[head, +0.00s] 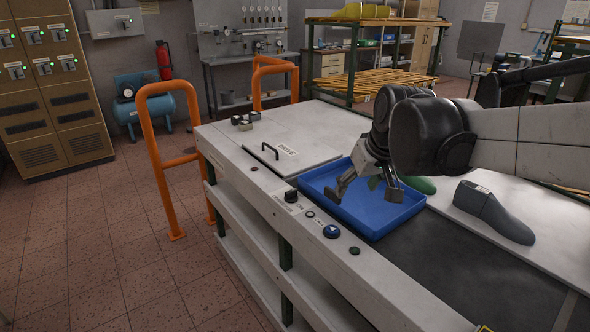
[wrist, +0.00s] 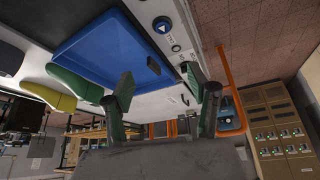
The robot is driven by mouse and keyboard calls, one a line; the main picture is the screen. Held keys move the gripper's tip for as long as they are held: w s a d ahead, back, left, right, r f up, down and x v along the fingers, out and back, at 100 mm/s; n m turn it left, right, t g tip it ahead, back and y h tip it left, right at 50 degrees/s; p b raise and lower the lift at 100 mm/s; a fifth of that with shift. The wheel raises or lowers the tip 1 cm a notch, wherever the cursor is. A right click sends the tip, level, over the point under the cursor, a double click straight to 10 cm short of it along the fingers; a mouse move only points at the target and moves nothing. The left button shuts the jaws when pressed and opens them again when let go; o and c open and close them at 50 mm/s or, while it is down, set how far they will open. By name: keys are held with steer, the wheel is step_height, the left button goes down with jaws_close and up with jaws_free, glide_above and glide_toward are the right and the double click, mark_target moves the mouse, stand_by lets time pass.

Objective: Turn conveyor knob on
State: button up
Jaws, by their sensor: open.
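A black rotary knob (head: 291,196) stands on the pale front rail of the conveyor table, beside a label strip. The label is too small to read surely, and I cannot tell the knob's setting. My gripper (head: 366,190) is open, pointing down over the blue tray, to the right of the knob and apart from it. In the wrist view my gripper (wrist: 168,88) shows its two fingers spread with nothing between them. The control panel lies beyond the right finger there, which may partly hide the knob.
A blue tray (head: 315,190) lies under my gripper. A blue button (head: 331,231) and a black button (head: 355,250) sit along the rail. A grey shoe last (head: 495,212) and a green last (head: 422,185) lie right of the tray. A hatch handle (head: 268,152) stands up behind the knob.

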steer(key=w+a+n+g+p, duration=0.1)
steer(key=w+a, duration=0.2)
steer(key=w, duration=0.2)
steer(key=w+a+n+p, duration=0.1)
steer(key=w+a+p, duration=0.15)
steer(key=w, duration=0.35)
steer(key=n+g+y+p, duration=0.1)
steer(key=n+p, duration=0.1)
glide_toward(291, 191)
steer(key=x, duration=0.9)
steer(key=shift+w+f, duration=0.15)
steer(key=shift+f, duration=0.05)
steer(key=c, duration=1.1)
steer(key=shift+c, duration=0.2)
